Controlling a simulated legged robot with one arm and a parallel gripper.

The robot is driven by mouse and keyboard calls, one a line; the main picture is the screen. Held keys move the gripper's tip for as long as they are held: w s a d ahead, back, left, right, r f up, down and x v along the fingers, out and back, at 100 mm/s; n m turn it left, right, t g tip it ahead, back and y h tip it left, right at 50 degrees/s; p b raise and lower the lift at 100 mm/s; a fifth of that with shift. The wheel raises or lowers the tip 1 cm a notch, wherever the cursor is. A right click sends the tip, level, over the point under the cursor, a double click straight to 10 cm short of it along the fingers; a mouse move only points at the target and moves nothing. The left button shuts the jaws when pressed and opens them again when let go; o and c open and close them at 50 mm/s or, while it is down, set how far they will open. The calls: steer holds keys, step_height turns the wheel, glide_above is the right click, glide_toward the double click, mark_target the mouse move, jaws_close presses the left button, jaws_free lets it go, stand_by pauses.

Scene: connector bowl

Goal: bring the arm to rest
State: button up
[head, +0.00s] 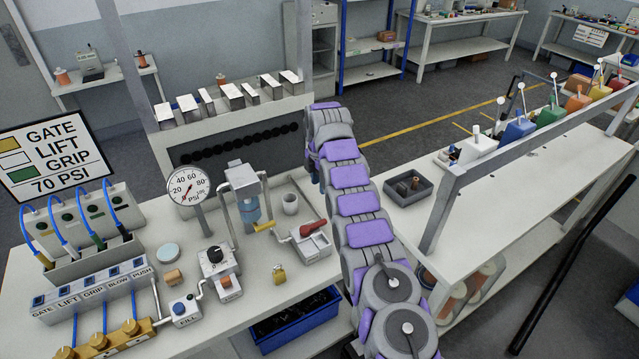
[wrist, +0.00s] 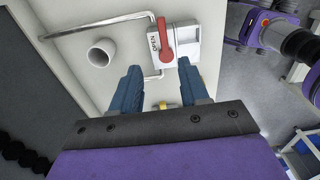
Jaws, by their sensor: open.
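My gripper (wrist: 158,72) shows in the wrist view as two dark blue fingers, spread apart with nothing held between them. The fingers point over the white bench, toward a small white box (wrist: 186,42) with a red handle (wrist: 164,38). I cannot tell how far above the bench they are. In the head view my purple and grey arm (head: 358,205) stretches from the bottom edge up past the right side of the bench. The fingers cannot be made out there.
Around the red handle (head: 313,228) stand a white cup (head: 290,204), a gauge (head: 188,187) and a yellow padlock-like piece (head: 279,273). A grey bin (head: 408,188) sits on the right bench (head: 520,165). A blue bin (head: 298,322) is below the left bench. Grey floor lies open behind.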

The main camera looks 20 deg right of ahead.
steer(key=shift+r, duration=0.1)
steer(key=s+a+r+m+b, duration=0.1)
steer(key=s+r+m+b, duration=0.1)
steer(key=s+r+m, duration=0.45)
steer(key=s+a+r+m+g+b, duration=0.1)
steer(key=s+r+m, duration=0.15)
steer(key=s, duration=0.75)
steer(key=s+a+r+m+b, duration=0.1)
steer(key=s+r+m+b, duration=0.15)
steer(key=s+r, duration=0.4)
steer(key=s+a+f+m+b, duration=0.1)
steer(key=s+f+m, duration=0.2)
steer(key=s, duration=0.8)
steer(key=s+a+f+m+b, duration=0.1)
steer(key=s+f+m, duration=0.2)
steer(key=s, duration=0.9)
steer(key=s+a+f+m+b, duration=0.1)
steer(key=s+f+m, duration=0.2)
steer(key=s, duration=0.9)
steer(key=shift+a+f+m+g, duration=0.35)
steer(key=shift+f+g, duration=0.05)
steer(key=shift+f, duration=0.15)
steer(key=shift+a, duration=0.1)
